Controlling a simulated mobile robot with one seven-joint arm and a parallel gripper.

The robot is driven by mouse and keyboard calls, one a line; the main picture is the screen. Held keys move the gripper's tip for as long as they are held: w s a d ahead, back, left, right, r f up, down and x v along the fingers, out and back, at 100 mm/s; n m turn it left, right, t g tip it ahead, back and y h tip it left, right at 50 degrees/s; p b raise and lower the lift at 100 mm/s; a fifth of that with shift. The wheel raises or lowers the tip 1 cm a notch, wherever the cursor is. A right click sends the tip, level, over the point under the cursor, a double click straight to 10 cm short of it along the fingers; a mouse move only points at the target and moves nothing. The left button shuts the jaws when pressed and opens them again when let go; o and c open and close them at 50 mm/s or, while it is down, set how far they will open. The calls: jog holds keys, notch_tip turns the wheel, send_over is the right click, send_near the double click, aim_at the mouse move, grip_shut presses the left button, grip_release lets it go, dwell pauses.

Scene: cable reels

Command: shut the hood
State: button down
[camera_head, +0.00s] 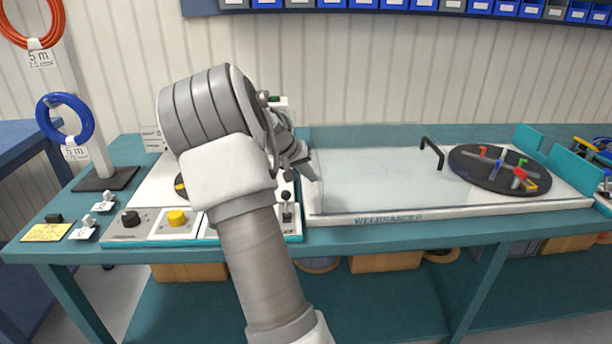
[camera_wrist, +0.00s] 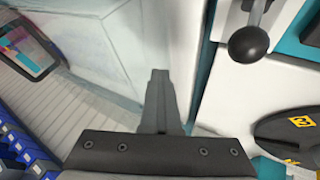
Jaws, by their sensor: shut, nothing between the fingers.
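The hood (camera_head: 375,180) is a clear cover over the left and middle part of the long white machine bed. A black handle (camera_head: 432,153) stands at its right end. The black turntable (camera_head: 485,180) with coloured pegs lies to the right of the handle and looks uncovered. My gripper (camera_head: 304,166) is shut and empty at the hood's left end, away from the handle. Whether it touches the hood cannot be told. In the wrist view, my gripper's closed fingers (camera_wrist: 159,85) point along the pale edge beside the clear hood (camera_wrist: 110,40).
A black-knobbed lever (camera_head: 286,197) stands just below my gripper; its knob is close in the wrist view (camera_wrist: 248,45). A control panel with a yellow knob (camera_head: 177,218) is at the left. Teal blocks (camera_head: 575,170) stand at the right end. Blue bins (camera_head: 395,4) hang above.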

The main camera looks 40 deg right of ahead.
aim_at(449, 164)
jog(key=s+d+p, duration=0.2)
jog(key=s+d, duration=0.7)
jog(key=d, duration=0.2)
jog(key=s+d+p, duration=0.3)
jog(key=s+d, duration=0.6)
jog(key=d, duration=0.2)
jog(key=s+d+p, duration=0.3)
jog(key=s+d, duration=0.6)
jog(key=d, duration=0.2)
jog(key=shift+s, duration=0.4)
jog(key=shift+s+d+r, duration=0.15)
jog(key=shift+s+d, duration=0.05)
jog(key=shift+d, duration=0.1)
jog(key=w+a, duration=0.3)
jog(key=shift+a+b, duration=0.2)
jog(key=shift+b, duration=0.15)
jog(key=p+v, duration=0.1)
jog(key=v, duration=0.9)
jog(key=shift+s+a, duration=0.1)
